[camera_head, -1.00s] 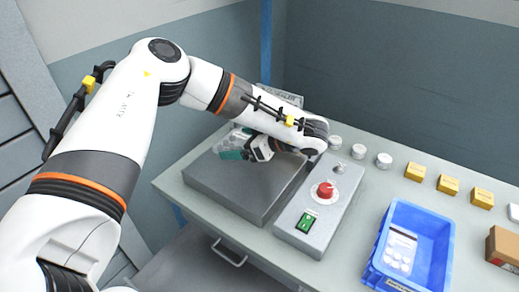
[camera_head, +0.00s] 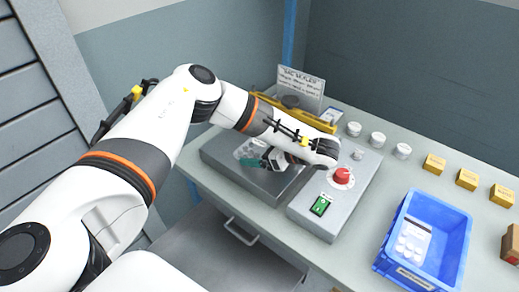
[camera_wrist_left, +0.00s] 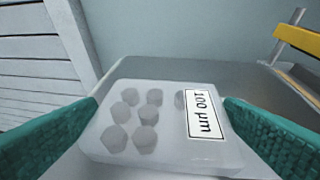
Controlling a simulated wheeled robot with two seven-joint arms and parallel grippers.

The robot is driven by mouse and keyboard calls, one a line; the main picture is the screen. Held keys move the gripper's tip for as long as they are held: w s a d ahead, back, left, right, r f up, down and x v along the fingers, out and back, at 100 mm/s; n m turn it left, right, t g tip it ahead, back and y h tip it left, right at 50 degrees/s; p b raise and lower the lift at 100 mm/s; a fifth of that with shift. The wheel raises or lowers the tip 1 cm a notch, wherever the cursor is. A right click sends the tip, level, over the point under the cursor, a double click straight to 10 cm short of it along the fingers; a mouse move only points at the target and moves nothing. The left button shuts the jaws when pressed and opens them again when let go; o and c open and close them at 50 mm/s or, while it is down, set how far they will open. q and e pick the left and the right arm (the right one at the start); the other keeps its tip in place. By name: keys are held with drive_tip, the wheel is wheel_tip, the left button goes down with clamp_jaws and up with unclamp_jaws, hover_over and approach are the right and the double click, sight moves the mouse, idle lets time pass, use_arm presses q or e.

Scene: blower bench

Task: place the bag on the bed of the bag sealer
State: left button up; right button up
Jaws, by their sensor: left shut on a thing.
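The clear bag (camera_wrist_left: 140,130) holds several grey round pieces and has a white label reading "100 µm". It lies between the green-padded fingers of my left gripper (camera_wrist_left: 160,122), which is shut on it. In the head view the bag (camera_head: 247,150) shows at the left of the gripper (camera_head: 262,163), over the grey bed (camera_head: 225,160) of the bag sealer. I cannot tell whether the bag touches the bed. The sealer's control box (camera_head: 325,205) has a red knob and a green switch. My right gripper is not in view.
A blue bin (camera_head: 455,235) with another labelled bag (camera_head: 412,240) stands at the right. Several white jars (camera_head: 377,139) and yellow boxes (camera_head: 467,179) line the back. A yellow bar (camera_head: 318,122) and a sign (camera_head: 300,88) stand behind the bed.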

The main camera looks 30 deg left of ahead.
use_arm(q)
drive_tip(key=shift+f, duration=0.15)
drive_tip(key=o, duration=0.8)
drive_tip(key=shift+o, duration=0.2)
drive_tip(key=shift+d+r, duration=0.25)
drive_tip(key=shift+r, duration=0.1)
drive_tip(key=v, duration=1.1)
drive_tip(key=shift+d, duration=0.3)
